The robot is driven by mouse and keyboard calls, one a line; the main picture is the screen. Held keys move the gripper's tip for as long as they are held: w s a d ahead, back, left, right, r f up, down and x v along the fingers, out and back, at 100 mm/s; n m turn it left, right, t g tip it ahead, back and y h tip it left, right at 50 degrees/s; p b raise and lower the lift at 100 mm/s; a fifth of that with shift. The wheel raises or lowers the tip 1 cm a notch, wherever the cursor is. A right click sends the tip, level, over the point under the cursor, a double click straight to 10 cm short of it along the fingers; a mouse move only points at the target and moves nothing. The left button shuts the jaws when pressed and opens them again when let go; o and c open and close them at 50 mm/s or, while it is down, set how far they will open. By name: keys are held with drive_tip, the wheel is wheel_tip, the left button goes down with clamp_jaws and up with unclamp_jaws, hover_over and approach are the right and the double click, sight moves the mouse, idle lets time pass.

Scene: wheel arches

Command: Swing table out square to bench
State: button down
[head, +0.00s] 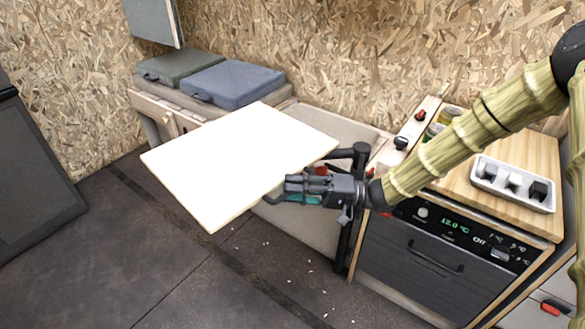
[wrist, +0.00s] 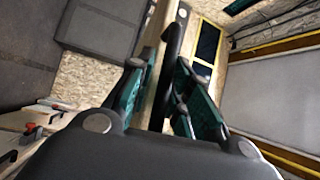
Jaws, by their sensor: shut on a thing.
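The table (head: 235,165) is a pale, flat top at the middle left of the head view. It hangs over the floor and the front of the bench (head: 165,103), its edges askew to the bench front. A black swing arm (head: 360,158) stands by its right corner. My gripper (head: 288,193) is at the table's near right edge, shut on a black handle there. In the wrist view the dark handle (wrist: 175,38) runs between the teal-padded fingers. The fingers hide much of the handle, and the top hides the underside.
Green (head: 178,66) and blue (head: 232,83) cushions lie on the bench against the chipboard wall. A cabinet with a display (head: 455,225) and a wooden counter holding a white tray (head: 512,183) stands at right. The dark floor (head: 110,250) at left is open, with pale scraps near the cabinet.

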drive_tip(key=shift+s+d+r+n+g+p, duration=0.3)
drive_tip(key=shift+s+d+n+g+p, duration=0.2)
drive_tip(key=shift+d+g, duration=0.25)
drive_tip(key=shift+s+d+r+n+g+p, duration=0.25)
drive_tip(key=shift+s+d+n+g+p, duration=0.15)
drive_tip(key=shift+s+d+g, duration=0.25)
drive_tip(key=shift+w+d, duration=0.1)
drive_tip(key=c, duration=1.5)
unclamp_jaws()
drive_tip(key=shift+f, duration=0.1)
drive_tip(key=shift+s+f, duration=0.2)
